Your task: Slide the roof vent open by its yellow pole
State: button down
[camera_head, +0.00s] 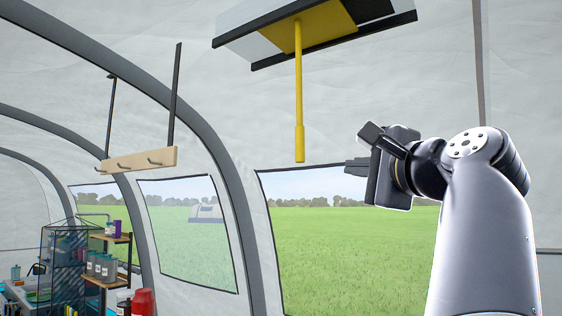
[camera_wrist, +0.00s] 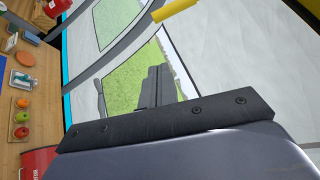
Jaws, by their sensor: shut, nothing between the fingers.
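The roof vent (camera_head: 258,46) is at the top of the head view, with two dark rails, a pale section on the left, a yellow panel (camera_head: 315,26) in the middle and a dark section at the right. The yellow pole (camera_head: 299,90) hangs straight down from the panel to a thicker lower end. In the wrist view a yellow piece, apparently the pole (camera_wrist: 175,9), shows at the top edge. My gripper (camera_head: 352,163) is shut and empty, to the right of the pole's lower end and apart from it. Its dark fingers also show in the wrist view (camera_wrist: 155,85).
A wooden hook rail (camera_head: 140,160) hangs on dark straps at the left. A shelf with bottles (camera_head: 104,262) and a red container (camera_head: 143,302) stand low left. The wrist view shows a wooden surface with fruit (camera_wrist: 21,117). The space around the pole looks clear.

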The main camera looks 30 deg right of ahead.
jog(key=a+p+x, duration=0.2)
jog(key=p+x, duration=0.1)
jog(key=x, duration=0.6)
jog(key=shift+w+a+r, duration=0.2)
jog(key=shift+w+a, duration=0.1)
jog(key=shift+w, duration=0.15)
